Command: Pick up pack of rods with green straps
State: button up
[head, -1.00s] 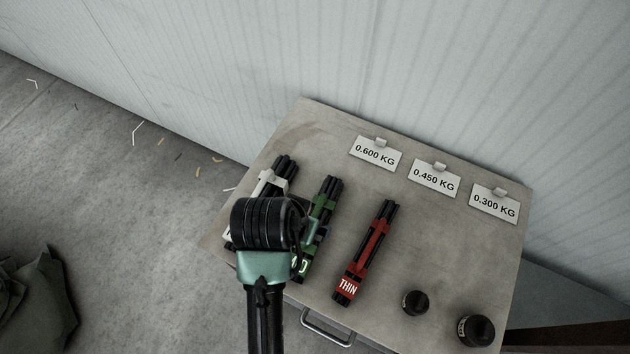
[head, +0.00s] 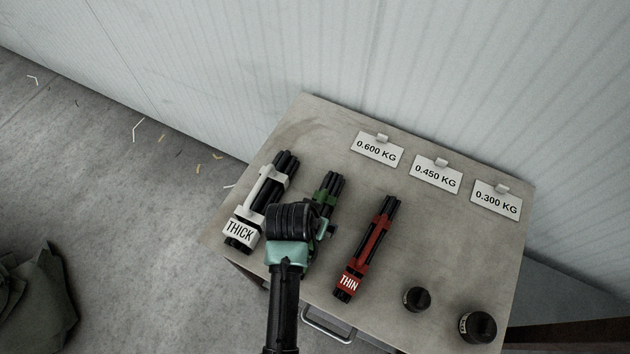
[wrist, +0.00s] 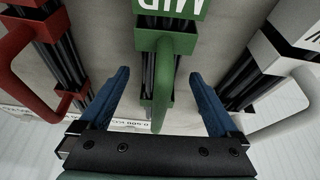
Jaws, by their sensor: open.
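The pack of black rods with green straps (head: 329,188) lies on the table between two other packs. In the head view my arm hides most of it. In the wrist view its green handle and strap (wrist: 163,75) show, with part of the label at the top. My gripper (wrist: 158,85) is open, with one blue finger on each side of the green pack, and the green handle lies between them. In the head view the gripper (head: 318,232) is mostly hidden behind my wrist. I cannot tell how far the fingers are above the table.
The white-strapped THICK pack (head: 268,190) lies to the left and the red-strapped THIN pack (head: 368,248) to the right. Two dark weights (head: 417,298) (head: 478,327) stand at the table's front right. Weight signs (head: 377,149) stand at the back. The table's (head: 440,240) middle right is clear.

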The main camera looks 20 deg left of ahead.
grip_shut()
dwell(0.4)
jog(key=shift+r, duration=0.2)
